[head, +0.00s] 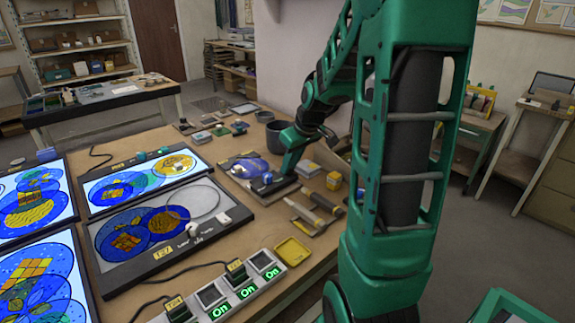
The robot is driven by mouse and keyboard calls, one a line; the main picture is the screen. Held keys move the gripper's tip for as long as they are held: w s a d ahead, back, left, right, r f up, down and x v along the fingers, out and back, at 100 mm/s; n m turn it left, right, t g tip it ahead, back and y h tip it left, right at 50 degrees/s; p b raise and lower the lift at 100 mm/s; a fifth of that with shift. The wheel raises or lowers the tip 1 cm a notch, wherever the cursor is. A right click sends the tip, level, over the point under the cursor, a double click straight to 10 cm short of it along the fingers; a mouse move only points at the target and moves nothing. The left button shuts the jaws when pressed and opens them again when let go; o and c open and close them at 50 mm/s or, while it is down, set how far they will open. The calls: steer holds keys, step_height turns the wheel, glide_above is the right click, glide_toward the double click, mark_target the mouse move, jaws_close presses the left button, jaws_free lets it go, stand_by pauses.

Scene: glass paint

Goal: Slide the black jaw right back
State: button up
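My green arm reaches down over the wooden bench. My gripper (287,170) is at its lower end, above and against a dark flat device (283,188) on the bench, too small to make out well. A small blue part (267,178) shows at the left of that device. I cannot tell which part of it is the black jaw. My fingers are mostly hidden by the wrist, so I cannot tell whether they are open or shut.
A blue rounded object (248,168) lies left of the gripper. Tools (318,205), a yellow tray (292,251) and small boxes (334,180) lie nearby. Lit panels (143,180) with stained-glass patterns fill the left. A switch strip (225,290) runs along the front.

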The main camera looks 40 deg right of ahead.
mark_target(294, 178)
jaws_close()
steer(key=shift+s, duration=1.7)
steer(key=o, duration=0.7)
jaws_free()
steer(key=shift+s, duration=0.1)
steer(key=v, duration=1)
steer(key=shift+s+r, duration=0.1)
steer(key=shift+r, duration=0.2)
